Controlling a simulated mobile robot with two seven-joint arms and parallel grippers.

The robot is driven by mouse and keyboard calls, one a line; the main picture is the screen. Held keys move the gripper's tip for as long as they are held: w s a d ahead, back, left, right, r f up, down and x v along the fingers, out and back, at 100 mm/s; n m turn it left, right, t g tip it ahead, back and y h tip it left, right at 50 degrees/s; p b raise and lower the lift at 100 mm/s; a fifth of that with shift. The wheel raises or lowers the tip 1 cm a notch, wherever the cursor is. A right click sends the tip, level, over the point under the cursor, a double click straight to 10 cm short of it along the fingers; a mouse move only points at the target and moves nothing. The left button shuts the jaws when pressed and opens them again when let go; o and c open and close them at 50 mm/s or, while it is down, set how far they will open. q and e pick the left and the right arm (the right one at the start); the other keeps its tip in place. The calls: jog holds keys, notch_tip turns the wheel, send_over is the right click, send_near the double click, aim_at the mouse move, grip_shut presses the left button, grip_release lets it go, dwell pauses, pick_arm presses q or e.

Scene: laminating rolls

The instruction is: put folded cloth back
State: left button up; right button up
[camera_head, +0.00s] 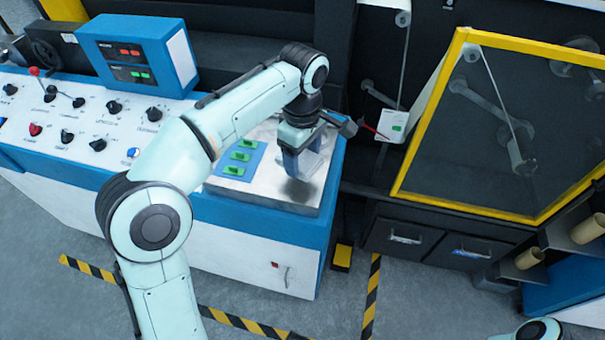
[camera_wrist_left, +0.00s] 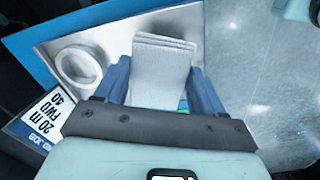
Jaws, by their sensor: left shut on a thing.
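The folded cloth (camera_wrist_left: 163,65) is a pale grey, layered rectangle in the left wrist view. My left gripper (camera_wrist_left: 163,92) is shut on it, with a blue finger on either side. In the head view my left gripper (camera_head: 292,163) points down over the metal plate (camera_head: 262,195) at the right end of the white-and-blue console. The cloth (camera_head: 311,163) shows there as a pale patch beside the fingers. I cannot tell whether it touches the plate. My right gripper is out of view.
Green switches on a blue panel (camera_head: 238,160) lie just left of my left gripper. A yellow-framed clear guard (camera_head: 490,130) stands to the right. A pale ring (camera_wrist_left: 78,66) and a printed label (camera_wrist_left: 45,117) show in the wrist view. Striped tape (camera_head: 372,295) marks the floor.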

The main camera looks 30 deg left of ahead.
aim_at(302, 170)
pick_arm(q)
jog(key=shift+f+b, duration=0.55)
jog(key=shift+f, duration=2)
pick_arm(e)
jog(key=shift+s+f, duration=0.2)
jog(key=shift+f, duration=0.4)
pick_arm(q)
jog(key=o, duration=1)
notch_tip(302, 170, up, 12)
jog(key=p, duration=0.3)
jog(key=shift+p, duration=0.3)
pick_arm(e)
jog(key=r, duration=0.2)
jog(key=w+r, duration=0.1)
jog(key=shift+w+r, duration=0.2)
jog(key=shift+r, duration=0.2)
